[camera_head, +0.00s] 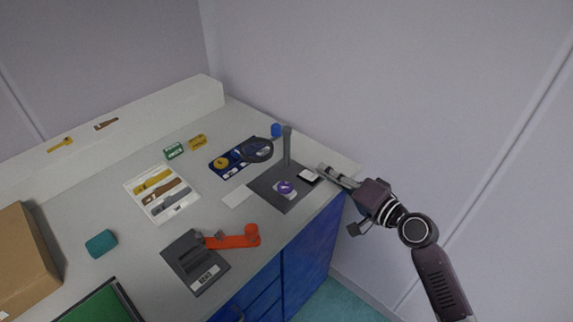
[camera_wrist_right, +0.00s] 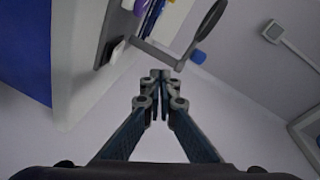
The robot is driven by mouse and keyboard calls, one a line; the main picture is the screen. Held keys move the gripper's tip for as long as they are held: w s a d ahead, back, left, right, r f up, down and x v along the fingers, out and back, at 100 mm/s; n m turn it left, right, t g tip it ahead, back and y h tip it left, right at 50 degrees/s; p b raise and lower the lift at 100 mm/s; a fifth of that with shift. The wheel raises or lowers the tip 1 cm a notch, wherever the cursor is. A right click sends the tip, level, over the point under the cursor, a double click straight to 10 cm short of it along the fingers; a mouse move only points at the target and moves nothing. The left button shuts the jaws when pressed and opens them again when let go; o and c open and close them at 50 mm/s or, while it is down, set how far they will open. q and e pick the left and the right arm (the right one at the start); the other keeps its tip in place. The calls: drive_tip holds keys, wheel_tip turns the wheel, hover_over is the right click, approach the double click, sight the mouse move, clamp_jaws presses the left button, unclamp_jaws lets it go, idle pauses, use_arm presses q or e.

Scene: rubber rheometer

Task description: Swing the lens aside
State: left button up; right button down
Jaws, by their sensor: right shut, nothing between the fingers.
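The lens (camera_head: 258,150) is a dark round magnifier reaching out to the left from a grey post (camera_head: 287,146). The post rises from a dark grey base plate (camera_head: 270,197) near the right end of the counter. In the right wrist view the lens (camera_wrist_right: 208,22) shows as a dark oval at the top, beside the post (camera_wrist_right: 158,54). My right gripper (camera_head: 323,168) is at the counter's right edge, to the right of the post, apart from the lens. Its fingers (camera_wrist_right: 160,76) are shut and empty. My left gripper is in no view.
A purple-marked piece (camera_head: 286,187) and a small white-topped block (camera_head: 308,175) are on the base. A blue knob (camera_head: 276,130) is behind the lens. A blue tray (camera_head: 226,165), a white tool tray (camera_head: 137,189) and an orange-armed grey device (camera_head: 197,262) are leftward.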

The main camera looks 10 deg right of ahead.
wheel_tip(320, 180, up, 3)
drive_tip(key=s+d+m+g+y+b, duration=0.1)
drive_tip(key=s+d+m+y+b, duration=0.1)
drive_tip(key=y+b, duration=0.15)
use_arm(q)
drive_tip(key=p, duration=0.5)
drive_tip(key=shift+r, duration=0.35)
use_arm(e)
drive_tip(key=w+a, duration=0.6)
drive_tip(key=a, duration=0.5)
drive_tip(key=shift+w+a+r+m, duration=0.25)
drive_tip(key=shift+w+r+m, duration=0.05)
drive_tip(key=shift+r, duration=0.1)
drive_tip(key=shift+y, duration=0.25)
use_arm(q)
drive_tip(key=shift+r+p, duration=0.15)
drive_tip(key=shift+p, duration=0.25)
use_arm(e)
drive_tip(key=shift+r, duration=0.1)
